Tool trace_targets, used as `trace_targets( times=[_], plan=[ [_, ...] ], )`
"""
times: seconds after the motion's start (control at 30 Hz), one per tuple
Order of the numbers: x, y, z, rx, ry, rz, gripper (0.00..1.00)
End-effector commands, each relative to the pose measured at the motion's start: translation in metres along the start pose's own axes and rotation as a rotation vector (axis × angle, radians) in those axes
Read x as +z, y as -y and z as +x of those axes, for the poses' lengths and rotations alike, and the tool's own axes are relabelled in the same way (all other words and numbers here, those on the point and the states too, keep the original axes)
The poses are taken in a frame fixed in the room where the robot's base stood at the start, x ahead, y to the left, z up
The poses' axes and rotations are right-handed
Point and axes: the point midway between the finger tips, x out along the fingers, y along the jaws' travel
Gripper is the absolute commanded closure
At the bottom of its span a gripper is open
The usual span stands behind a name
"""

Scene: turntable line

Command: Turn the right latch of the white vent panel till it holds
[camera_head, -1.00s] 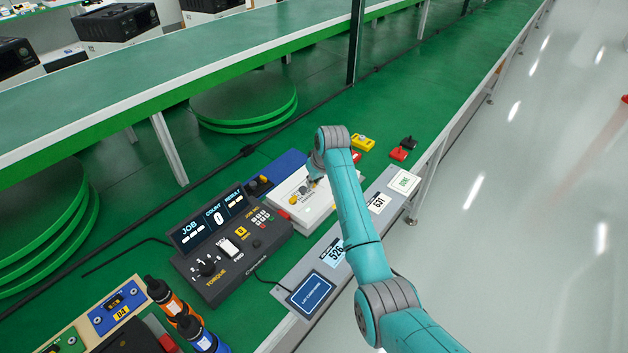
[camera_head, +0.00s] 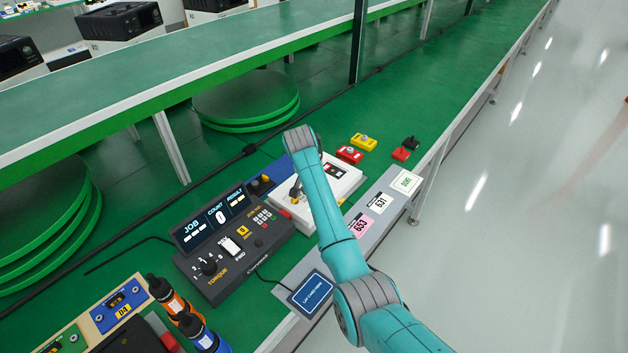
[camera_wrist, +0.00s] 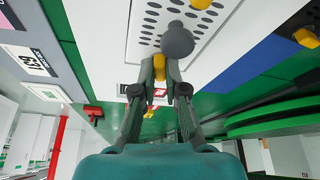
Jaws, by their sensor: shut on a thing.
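The white vent panel (camera_head: 345,187) lies on the green line, right of the torque controller. In the wrist view the panel (camera_wrist: 115,35) shows its rows of dark holes. My gripper (camera_wrist: 164,73) is at the panel's end towards the red block, shut on the yellow right latch (camera_wrist: 159,64). A grey round knob (camera_wrist: 177,41) stands beside it and covers part of the holes.
The torque controller (camera_head: 228,240) stands close to the panel's left. Red (camera_head: 349,155) and yellow (camera_head: 363,142) blocks lie just beyond it. A grey ledge with cards, one pink (camera_head: 360,226), runs along the front. A blue surface (camera_wrist: 255,70) borders the panel.

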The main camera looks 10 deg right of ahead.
Motion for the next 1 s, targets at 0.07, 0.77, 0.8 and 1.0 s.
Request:
trace_targets(
  times=[0.07,0.77,0.8,1.0],
  plan=[
    [0.0004,0.001,0.0002,0.023,0.002,0.051,1.0],
    [0.0006,0.0022,0.0007,0.107,0.003,0.255,1.0],
    [0.0006,0.0022,0.0007,0.107,0.003,0.255,1.0],
    [0.0006,0.0022,0.0008,0.106,0.003,0.255,1.0]
  ],
)
